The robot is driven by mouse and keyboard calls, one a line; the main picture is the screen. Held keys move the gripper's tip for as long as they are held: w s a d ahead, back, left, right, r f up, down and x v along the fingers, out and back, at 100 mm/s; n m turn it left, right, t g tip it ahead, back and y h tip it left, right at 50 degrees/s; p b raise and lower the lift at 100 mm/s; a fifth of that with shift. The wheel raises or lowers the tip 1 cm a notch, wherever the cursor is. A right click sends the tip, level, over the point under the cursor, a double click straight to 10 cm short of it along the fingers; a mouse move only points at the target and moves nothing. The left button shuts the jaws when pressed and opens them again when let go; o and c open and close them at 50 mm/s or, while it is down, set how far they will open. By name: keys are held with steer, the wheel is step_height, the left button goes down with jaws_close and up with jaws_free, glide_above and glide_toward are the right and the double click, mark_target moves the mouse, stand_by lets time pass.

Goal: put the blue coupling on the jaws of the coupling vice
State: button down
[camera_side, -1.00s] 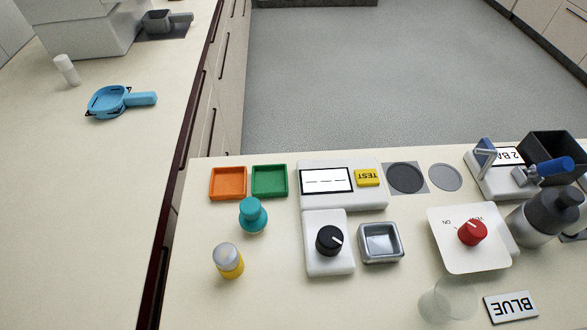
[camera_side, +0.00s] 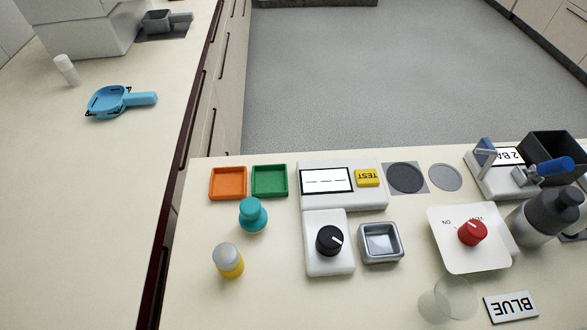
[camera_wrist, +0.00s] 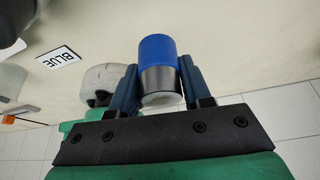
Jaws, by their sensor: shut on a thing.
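In the wrist view my gripper (camera_wrist: 158,72) is shut on the blue coupling (camera_wrist: 157,50), a short cylinder with a blue band, a dark metallic part and a pale end. A dark blue finger lies along each side of it. My gripper and the coupling do not show in the side view. I cannot make out the coupling vice for certain. A white device (camera_side: 490,183) with a blue lever and a partly hidden label stands at the right in the side view.
A grey bottle (camera_side: 540,222), a red-knob device (camera_side: 448,250) and a black bin (camera_side: 548,146) crowd the right side.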

steer(key=shift+f, duration=3.3)
steer(key=shift+c, duration=2)
jaws_free()
steer(key=shift+r, duration=0.1)
